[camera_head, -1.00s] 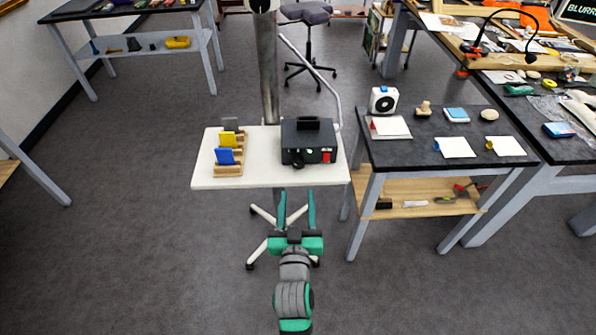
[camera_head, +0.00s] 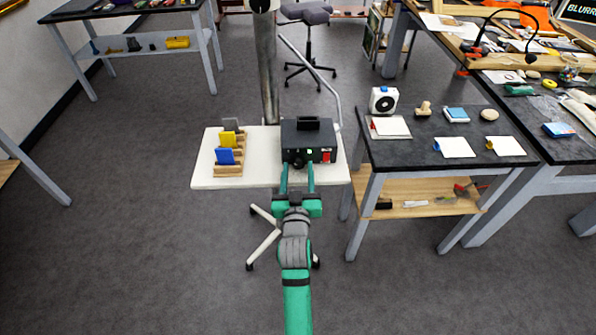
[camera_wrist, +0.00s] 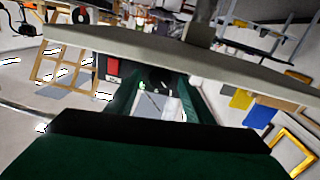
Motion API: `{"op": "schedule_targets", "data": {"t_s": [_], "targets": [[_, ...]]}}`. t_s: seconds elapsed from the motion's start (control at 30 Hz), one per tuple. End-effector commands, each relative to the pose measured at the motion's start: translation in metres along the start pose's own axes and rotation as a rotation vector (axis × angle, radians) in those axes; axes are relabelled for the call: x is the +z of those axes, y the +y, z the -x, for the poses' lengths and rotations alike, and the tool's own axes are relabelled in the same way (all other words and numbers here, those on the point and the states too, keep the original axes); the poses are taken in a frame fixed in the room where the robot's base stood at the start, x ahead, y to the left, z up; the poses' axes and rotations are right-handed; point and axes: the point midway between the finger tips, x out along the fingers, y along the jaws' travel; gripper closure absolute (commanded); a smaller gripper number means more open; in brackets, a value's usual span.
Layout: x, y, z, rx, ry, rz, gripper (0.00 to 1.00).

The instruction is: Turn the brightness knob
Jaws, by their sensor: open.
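The black control box (camera_head: 310,136) stands on the white cart top (camera_head: 262,178). Its front face carries a dark round knob (camera_head: 298,162) and a red switch (camera_head: 326,157). My green gripper (camera_head: 298,170) is open in front of this face, its two fingers pointing at the box on either side of the knob. Whether the fingers touch the knob cannot be told. In the wrist view the picture is turned over; the red switch (camera_wrist: 112,67) shows left of my fingers, and the dark box front lies between them.
Wooden holders with blue (camera_head: 225,156), yellow and grey cards stand left of the box on the cart. A metal pole (camera_head: 267,70) rises behind. A dark table (camera_head: 385,153) with a white timer-like device (camera_head: 383,99) and cards stands close on the right. Floor on the left is clear.

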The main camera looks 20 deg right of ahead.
Motion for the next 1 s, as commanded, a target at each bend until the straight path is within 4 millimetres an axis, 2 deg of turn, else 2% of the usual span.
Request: {"op": "schedule_targets", "data": {"t_s": [0.13,0.17,0.3,0.33,0.57,1.0], "targets": [[0.0,0.0001,0.0001,0.0,0.0,0.0,0.53],[0.0,0.0001,0.0002,0.0,0.0,0.0,0.58],[0.0,0.0001,0.0002,0.0,0.0,0.0,0.91],[0.0,0.0001,0.0003,0.0,0.0,0.0,0.94],[-0.0002,0.0003,0.0003,0.0,-0.004,-0.05,0.94],[-0.0006,0.0011,0.0004,-0.002,-0.033,-0.458,0.94]]}}
